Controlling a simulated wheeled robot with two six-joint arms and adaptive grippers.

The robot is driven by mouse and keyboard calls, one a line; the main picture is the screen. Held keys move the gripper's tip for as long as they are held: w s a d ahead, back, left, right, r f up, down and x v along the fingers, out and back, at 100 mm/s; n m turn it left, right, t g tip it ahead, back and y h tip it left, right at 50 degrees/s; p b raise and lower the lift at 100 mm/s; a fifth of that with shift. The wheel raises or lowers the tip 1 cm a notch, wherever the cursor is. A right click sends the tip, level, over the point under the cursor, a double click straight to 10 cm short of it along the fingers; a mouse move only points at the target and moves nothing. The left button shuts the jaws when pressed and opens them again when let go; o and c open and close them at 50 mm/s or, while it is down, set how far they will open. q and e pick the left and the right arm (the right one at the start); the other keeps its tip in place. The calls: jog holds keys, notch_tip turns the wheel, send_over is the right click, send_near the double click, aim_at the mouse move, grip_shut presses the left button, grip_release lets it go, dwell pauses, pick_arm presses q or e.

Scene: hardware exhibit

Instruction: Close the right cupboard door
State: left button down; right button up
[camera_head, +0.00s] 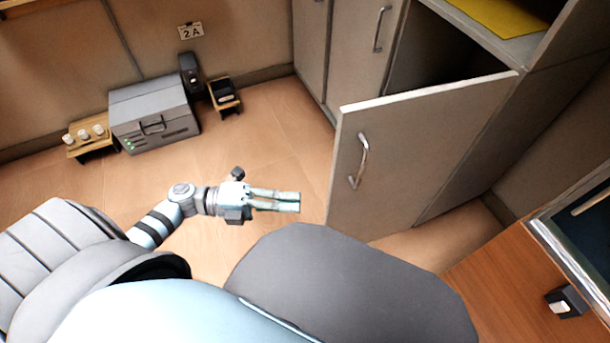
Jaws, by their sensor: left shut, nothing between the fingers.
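The right cupboard door (425,150) stands swung open into the room, its grey panel facing me. A curved metal handle (360,160) is on it near its free left edge. Behind it the cupboard's dark inside shows in part. My left gripper (298,202) is shut and empty, left of the door's free edge and apart from it in the picture, with its fingers pointing right toward the door. My right gripper is not in view.
The neighbouring cupboard door (358,50) is closed, with its own handle. A yellow sheet (500,15) lies on a shelf at top right. A grey metal box (153,115) stands by the left wall. A wooden desk (500,285) is at lower right. Open floor lies around my left gripper.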

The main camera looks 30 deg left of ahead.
pick_arm(q)
jog(key=w+d+b, duration=0.1)
jog(key=w+d, duration=0.4)
jog(key=w, duration=0.3)
jog(key=shift+d+b, duration=0.15)
jog(key=shift+b, duration=0.25)
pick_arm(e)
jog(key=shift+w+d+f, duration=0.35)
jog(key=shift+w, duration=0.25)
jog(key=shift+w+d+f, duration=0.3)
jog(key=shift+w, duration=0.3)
